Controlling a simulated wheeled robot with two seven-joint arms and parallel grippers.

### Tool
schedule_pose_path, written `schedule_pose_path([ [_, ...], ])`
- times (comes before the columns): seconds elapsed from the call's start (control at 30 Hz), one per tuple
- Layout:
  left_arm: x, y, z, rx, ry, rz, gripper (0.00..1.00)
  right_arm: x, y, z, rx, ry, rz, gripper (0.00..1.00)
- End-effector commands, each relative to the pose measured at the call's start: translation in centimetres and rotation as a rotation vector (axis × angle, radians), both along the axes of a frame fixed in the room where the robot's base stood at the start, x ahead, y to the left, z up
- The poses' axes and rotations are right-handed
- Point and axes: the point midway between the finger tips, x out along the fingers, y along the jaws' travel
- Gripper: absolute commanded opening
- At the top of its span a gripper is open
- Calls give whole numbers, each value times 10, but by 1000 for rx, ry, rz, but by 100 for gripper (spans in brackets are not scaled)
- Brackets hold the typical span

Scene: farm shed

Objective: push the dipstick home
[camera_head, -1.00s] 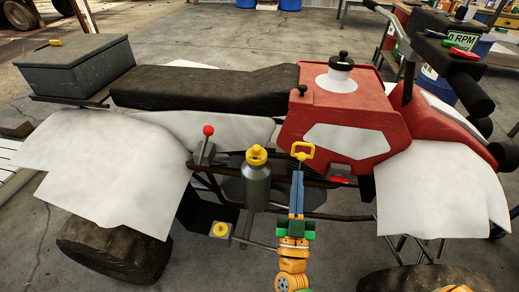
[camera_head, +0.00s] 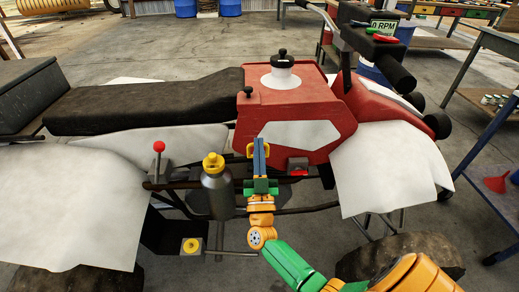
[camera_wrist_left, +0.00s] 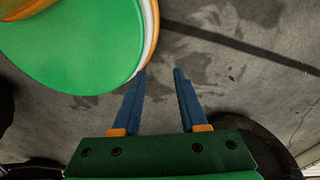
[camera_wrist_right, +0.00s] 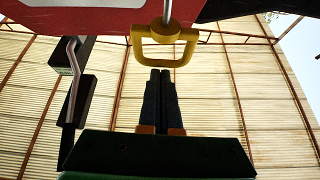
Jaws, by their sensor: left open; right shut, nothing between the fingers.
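The dipstick's yellow loop handle (camera_head: 250,149) is at the near side of the red quad bike body (camera_head: 290,112). My right gripper (camera_head: 260,140) is shut and empty, and its blue fingertips cover part of the handle in the head view. In the right wrist view the yellow handle (camera_wrist_right: 163,62) hangs from a thin rod below the red body, and the shut fingertips (camera_wrist_right: 160,72) are just under its lower bar. I cannot tell whether they touch. My left gripper (camera_wrist_left: 160,72) is open and empty in the left wrist view, above the floor.
A grey canister with a yellow cap (camera_head: 217,190) stands left of my right gripper. A red-knobbed lever (camera_head: 159,148) is farther left. A red-lit box (camera_head: 298,167) is to the right. A blue trolley (camera_head: 495,175) stands at the right edge.

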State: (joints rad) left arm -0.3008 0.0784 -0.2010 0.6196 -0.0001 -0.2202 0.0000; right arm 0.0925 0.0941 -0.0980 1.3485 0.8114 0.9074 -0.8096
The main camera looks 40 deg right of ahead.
Motion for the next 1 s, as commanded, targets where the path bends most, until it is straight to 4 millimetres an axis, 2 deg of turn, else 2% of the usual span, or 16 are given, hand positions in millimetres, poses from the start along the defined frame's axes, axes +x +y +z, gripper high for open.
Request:
schedule_pose_path([
  [0.33, 0, 1, -3, 2, 0, 0, 42, 0, 0, -4, 0, 0, 0, 0],
  [0.6, 1, 2, -63, 2, -3, 2, 42, 0, 0, -72, 1, 1, -1, 0],
  [0.7, 4, 5, -78, 6, -10, 9, 42, 0, 0, -89, 1, 1, -1, 0],
  [0.8, 9, 12, -84, 17, -23, 14, 42, 0, 0, -98, 1, 0, 1, 0],
  [1.0, 15, 18, -82, 27, -36, 14, 42, 0, 0, -97, 1, 2, 1, 0],
])
